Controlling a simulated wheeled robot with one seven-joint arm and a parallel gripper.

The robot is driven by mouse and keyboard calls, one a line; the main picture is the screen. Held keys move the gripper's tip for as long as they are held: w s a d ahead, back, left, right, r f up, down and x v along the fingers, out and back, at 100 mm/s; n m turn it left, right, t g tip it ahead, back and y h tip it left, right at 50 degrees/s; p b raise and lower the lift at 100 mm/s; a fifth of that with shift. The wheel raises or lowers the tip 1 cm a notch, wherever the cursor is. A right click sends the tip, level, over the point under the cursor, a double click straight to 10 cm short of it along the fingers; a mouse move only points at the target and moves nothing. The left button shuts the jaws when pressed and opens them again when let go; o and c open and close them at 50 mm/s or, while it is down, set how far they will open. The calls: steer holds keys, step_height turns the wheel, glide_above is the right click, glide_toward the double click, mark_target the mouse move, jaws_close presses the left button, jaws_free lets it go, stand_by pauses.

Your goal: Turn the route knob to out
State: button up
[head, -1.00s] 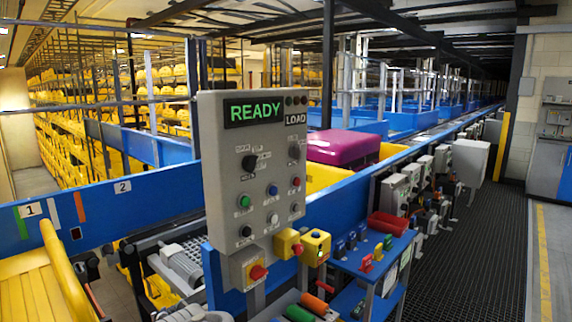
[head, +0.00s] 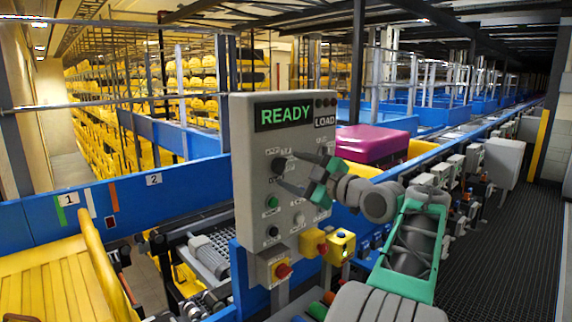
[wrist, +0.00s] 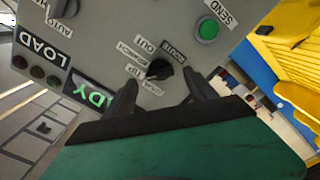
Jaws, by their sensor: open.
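The route knob (wrist: 160,69) is a small black knob on the grey control panel, with ROUTE, OUT and other labels beside it. In the head view the knob (head: 279,165) sits on the upper left of the panel's face. Which label it points at is not clear. The OUT label (wrist: 146,45) lies just above and left of it in the wrist view. My gripper (wrist: 162,84) is open, its two dark fingers on either side of the knob in that view. In the head view my gripper (head: 286,172) is at the panel; contact cannot be told.
The panel (head: 245,140) has a green READY display (head: 284,115), a green SEND button (wrist: 207,29) and other controls. A red emergency button (head: 283,271) and yellow boxes are below. A magenta tote (head: 372,142) is on the conveyor behind.

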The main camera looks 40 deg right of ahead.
mark_target(284, 168)
steer(key=w, duration=0.3)
steer(key=shift+w+p, duration=0.15)
steer(key=shift+p, duration=0.2)
steer(key=shift+c, duration=0.3)
steer(key=c, duration=1.3)
